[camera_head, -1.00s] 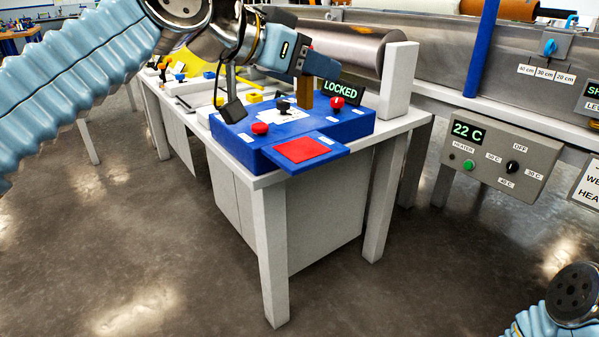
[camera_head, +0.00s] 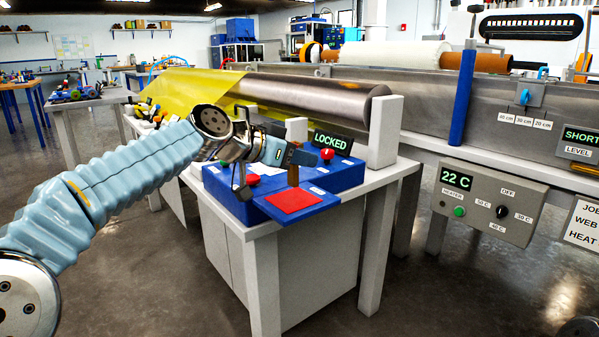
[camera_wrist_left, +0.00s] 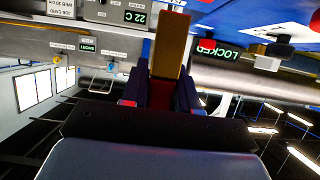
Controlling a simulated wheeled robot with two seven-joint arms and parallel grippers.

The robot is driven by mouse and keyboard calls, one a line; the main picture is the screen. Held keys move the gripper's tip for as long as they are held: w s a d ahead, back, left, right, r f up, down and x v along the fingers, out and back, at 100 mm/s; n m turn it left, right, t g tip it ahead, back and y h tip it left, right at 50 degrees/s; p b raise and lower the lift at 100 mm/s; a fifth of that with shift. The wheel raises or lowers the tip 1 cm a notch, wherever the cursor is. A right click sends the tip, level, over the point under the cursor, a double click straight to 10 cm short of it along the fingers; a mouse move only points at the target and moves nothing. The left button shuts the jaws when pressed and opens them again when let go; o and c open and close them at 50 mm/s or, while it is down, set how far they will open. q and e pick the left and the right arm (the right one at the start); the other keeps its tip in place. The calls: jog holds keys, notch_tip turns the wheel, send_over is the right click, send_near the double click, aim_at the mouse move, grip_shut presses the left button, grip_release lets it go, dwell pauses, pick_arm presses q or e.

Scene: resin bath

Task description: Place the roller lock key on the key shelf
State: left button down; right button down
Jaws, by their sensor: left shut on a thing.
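The roller lock key, a tan-brown bar (camera_head: 293,176), hangs upright below my left gripper (camera_head: 291,157). My left gripper is shut on it, and the bar also shows between the fingers in the left wrist view (camera_wrist_left: 171,45). The key shelf appears to be the blue ledge (camera_head: 262,204) with a red square pad (camera_head: 294,201), sticking out from the front of the blue control box (camera_head: 343,178). The key's lower end is at the pad's back edge in the head view; I cannot tell whether it touches. My right gripper is out of view.
A LOCKED display (camera_head: 333,142) and red buttons, one at the right (camera_head: 327,154), stand on the blue box. A white post (camera_head: 385,132) and metal roller (camera_head: 330,95) are behind. A grey heater panel (camera_head: 490,203) is at the right. Floor in front is clear.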

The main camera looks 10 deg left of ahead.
pick_arm(q)
notch_tip(320, 180, down, 3)
jog(key=shift+b, duration=0.4)
jog(key=shift+f, duration=0.15)
jog(key=c, duration=0.8)
grip_release()
jog(key=shift+c, duration=0.2)
jog(key=shift+r, duration=0.35)
jog(key=b+v, duration=0.1)
jog(key=v, duration=1.1)
